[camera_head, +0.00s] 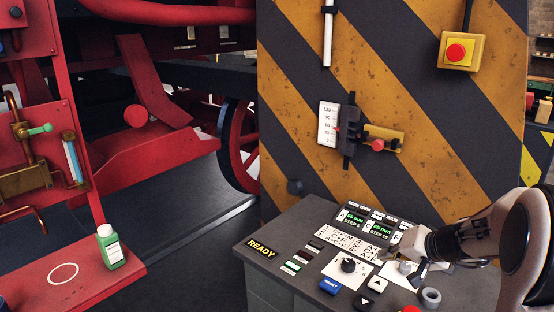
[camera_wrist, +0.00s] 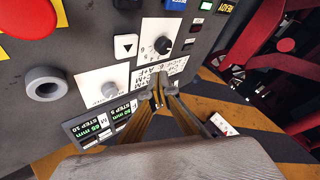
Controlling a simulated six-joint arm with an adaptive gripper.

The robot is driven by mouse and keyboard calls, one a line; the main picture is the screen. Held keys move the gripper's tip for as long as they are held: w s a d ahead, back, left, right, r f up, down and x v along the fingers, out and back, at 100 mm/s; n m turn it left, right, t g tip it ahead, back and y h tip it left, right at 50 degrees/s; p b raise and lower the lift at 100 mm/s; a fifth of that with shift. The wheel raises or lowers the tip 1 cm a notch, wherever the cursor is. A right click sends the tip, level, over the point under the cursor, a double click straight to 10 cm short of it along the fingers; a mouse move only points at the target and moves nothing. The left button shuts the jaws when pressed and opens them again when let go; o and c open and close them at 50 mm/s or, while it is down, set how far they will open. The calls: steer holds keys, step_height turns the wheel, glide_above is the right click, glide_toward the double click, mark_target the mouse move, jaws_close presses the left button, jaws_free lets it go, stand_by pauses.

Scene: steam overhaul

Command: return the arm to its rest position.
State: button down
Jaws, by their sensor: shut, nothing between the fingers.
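My gripper (camera_head: 408,268) is at the right of the head view, low over the control panel (camera_head: 262,226). It is shut and empty; its fingertips also show in the wrist view (camera_wrist: 164,91), close together. Beneath and around it are a black knob (camera_head: 348,265), a white label card with printed lines, and green displays (camera_head: 381,227) reading step values. I cannot tell whether the fingertips touch the panel. My arm comes in from the right edge and hides part of the panel's right side.
A striped yellow-black wall (camera_head: 300,100) stands behind the panel, with a gauge (camera_head: 328,124), a yellow lever block (camera_head: 383,137) and a red emergency button (camera_head: 456,52). A grey ring (camera_head: 431,297) stands on the panel. Red locomotive parts and a green bottle (camera_head: 110,247) are left.

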steer(key=s+a+f+m+g, duration=0.1)
steer(key=s+a+g, duration=0.15)
steer(key=s, duration=0.35)
steer(key=s+a+f+g, duration=0.1)
steer(key=s+a, duration=0.3)
steer(key=s, duration=0.2)
steer(key=s+a+r+n+h, duration=0.1)
steer(key=s+a+r+n, duration=0.2)
steer(key=s, duration=0.8)
steer(key=s+a+r+n+h, duration=0.2)
steer(key=s+a+r, duration=0.5)
steer(key=s, duration=0.5)
steer(key=shift+r+n, duration=0.15)
steer(key=shift+n, duration=0.45)
steer(key=shift+t, duration=0.25)
stand_by(3.7)
